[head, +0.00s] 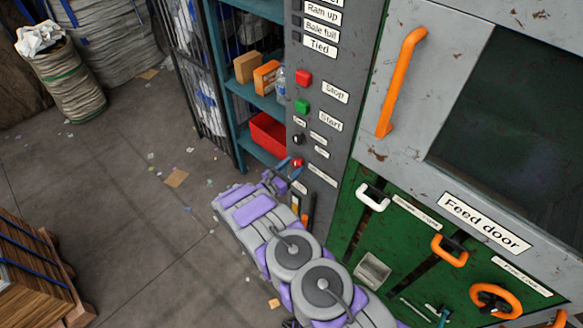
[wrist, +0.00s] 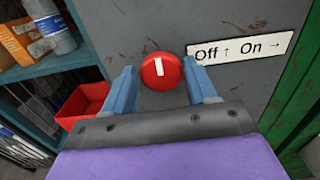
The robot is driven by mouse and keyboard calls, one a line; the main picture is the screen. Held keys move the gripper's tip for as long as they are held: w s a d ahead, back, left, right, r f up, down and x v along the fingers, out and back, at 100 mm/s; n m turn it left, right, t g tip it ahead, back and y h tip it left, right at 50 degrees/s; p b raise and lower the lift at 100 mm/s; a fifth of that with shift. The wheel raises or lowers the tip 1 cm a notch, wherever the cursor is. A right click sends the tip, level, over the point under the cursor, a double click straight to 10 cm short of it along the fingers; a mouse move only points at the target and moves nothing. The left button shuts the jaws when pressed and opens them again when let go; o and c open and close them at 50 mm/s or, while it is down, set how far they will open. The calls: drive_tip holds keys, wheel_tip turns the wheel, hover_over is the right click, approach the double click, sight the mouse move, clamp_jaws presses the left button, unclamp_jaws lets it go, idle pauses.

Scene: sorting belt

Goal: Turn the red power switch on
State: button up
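The red power switch (wrist: 161,72) is a round knob on the grey panel, with a white mark pointing up. The label (wrist: 241,48) to its right reads "Off ↑ On →", so the mark lines up with Off. My gripper (wrist: 159,66) is open, with one blue finger on each side of the knob; I cannot tell whether they touch it. In the head view the switch (head: 297,162) is a small red spot low on the panel, partly covered by my gripper (head: 282,174).
A red stop button (head: 303,77) and a green start button (head: 302,106) sit higher on the panel. A teal shelf (head: 238,93) with a red bin (head: 268,132) stands to the left. The green feed door (head: 400,255) is to the right, with orange handles.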

drive_tip(key=c, duration=0.7)
drive_tip(key=shift+o, duration=0.2)
drive_tip(key=shift+r+m, duration=0.1)
drive_tip(key=shift+m, duration=0.9)
drive_tip(key=m, duration=0.2)
drive_tip(key=shift+m, duration=0.3)
drive_tip(key=m+b, duration=0.1)
drive_tip(key=m, duration=0.1)
drive_tip(key=m+b, duration=0.2)
drive_tip(key=m, duration=0.1)
drive_tip(key=shift+d+f+m+b, duration=0.15)
drive_tip(key=shift+f+m+b, duration=0.15)
drive_tip(key=shift+b, duration=0.1)
drive_tip(key=m+b, duration=0.1)
drive_tip(key=m, duration=0.3)
drive_tip(key=shift+s, duration=0.15)
drive_tip(key=shift+s+f+m, duration=0.1)
drive_tip(key=shift+f+m, duration=0.1)
drive_tip(key=shift+m, duration=1.7)
